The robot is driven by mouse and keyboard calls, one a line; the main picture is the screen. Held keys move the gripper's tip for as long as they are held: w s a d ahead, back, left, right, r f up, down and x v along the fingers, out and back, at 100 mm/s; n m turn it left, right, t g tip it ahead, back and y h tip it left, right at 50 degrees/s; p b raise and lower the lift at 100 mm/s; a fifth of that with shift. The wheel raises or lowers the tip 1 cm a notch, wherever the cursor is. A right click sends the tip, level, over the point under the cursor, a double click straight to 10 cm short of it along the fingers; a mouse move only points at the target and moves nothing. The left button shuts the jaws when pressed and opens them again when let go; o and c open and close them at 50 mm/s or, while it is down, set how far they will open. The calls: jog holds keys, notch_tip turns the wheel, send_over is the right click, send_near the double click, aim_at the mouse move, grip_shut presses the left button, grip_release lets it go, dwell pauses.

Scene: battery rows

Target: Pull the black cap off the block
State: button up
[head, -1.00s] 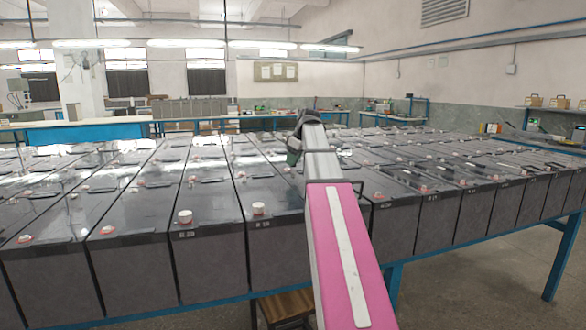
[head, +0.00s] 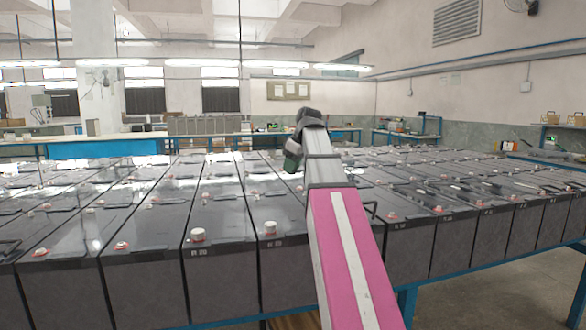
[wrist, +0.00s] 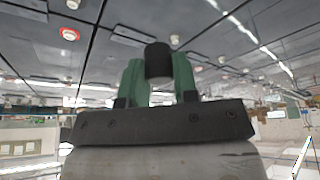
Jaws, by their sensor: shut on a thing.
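My gripper (wrist: 159,80) has two green fingers, which show in the wrist view on either side of a short black cylindrical cap (wrist: 158,61). The fingers are shut on the cap. Dark battery tops fill the picture behind the cap, and I cannot tell whether it touches any of them. In the head view my gripper (head: 292,156) shows as a small green patch below the dark wrist, over the battery rows. The cap is hidden there. I cannot pick out which block the cap belongs to.
Rows of dark grey batteries (head: 222,265) stand close together on a blue-framed table. White caps (head: 198,235) and red-ringed caps (head: 121,246) stick up from their tops. Open floor (head: 500,295) lies at the front right. A blue bench (head: 105,148) stands behind.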

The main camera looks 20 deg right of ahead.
jog(key=shift+o, duration=1.3)
jog(key=shift+c, duration=1.3)
jog(key=shift+r, duration=0.75)
jog(key=shift+r, duration=2.35)
